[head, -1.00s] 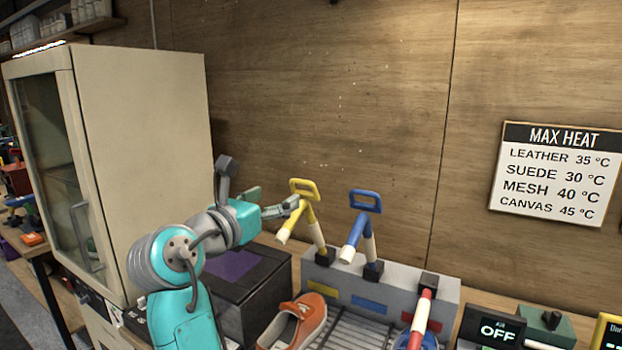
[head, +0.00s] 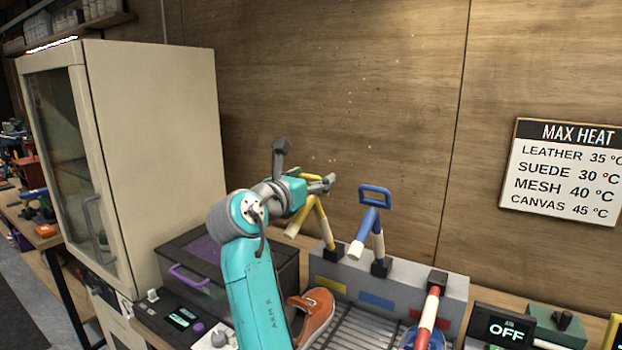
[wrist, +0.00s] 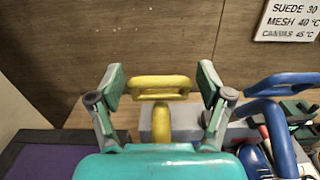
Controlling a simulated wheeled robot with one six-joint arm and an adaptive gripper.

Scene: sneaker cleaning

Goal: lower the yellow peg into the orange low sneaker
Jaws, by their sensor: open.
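The yellow peg (head: 306,217) stands raised on its post at the left of the grey dryer unit, its white tip slanting down to the left. In the wrist view its yellow loop handle (wrist: 160,88) lies between the two fingers, with a gap on both sides. My gripper (head: 329,181) is open at the height of the handle, and in the head view it hides most of that handle. The orange low sneaker (head: 317,315) sits on the rack below the peg, partly hidden behind my arm.
A blue peg (head: 367,230) stands just right of the yellow one. A red peg (head: 429,315) is lowered at a blue shoe (head: 424,338). A dark box with a purple lid window (head: 200,250) and a tall cabinet (head: 150,150) stand left. Wood wall is behind.

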